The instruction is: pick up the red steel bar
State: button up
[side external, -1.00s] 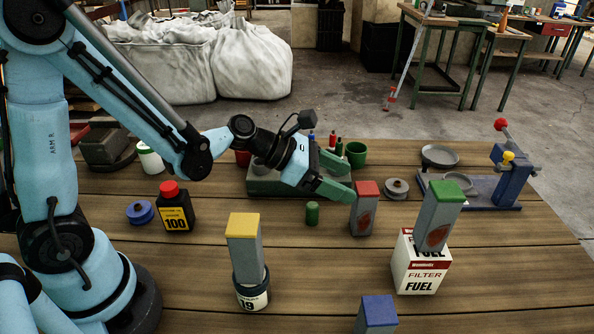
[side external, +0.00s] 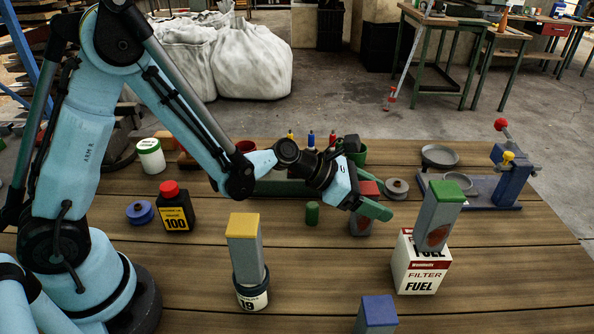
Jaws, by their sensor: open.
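My gripper (side external: 380,192) has green fingers and is open. It comes in from the left at the height of the bar's upper part. The near finger crosses in front of the bar, and the red top shows behind it. The far finger is partly hidden, so I cannot tell whether the fingers touch the bar.
A green-topped bar (side external: 440,212) stands on a white filter box (side external: 417,272). A yellow-topped bar (side external: 245,245) stands on a can (side external: 252,297). A blue-topped bar (side external: 377,315) is at the front. A small green cylinder (side external: 312,213) and a grey spool (side external: 396,188) are nearby.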

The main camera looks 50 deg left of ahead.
jog(key=c, duration=1.3)
jog(key=shift+o, duration=0.2)
jog(key=shift+r, duration=0.1)
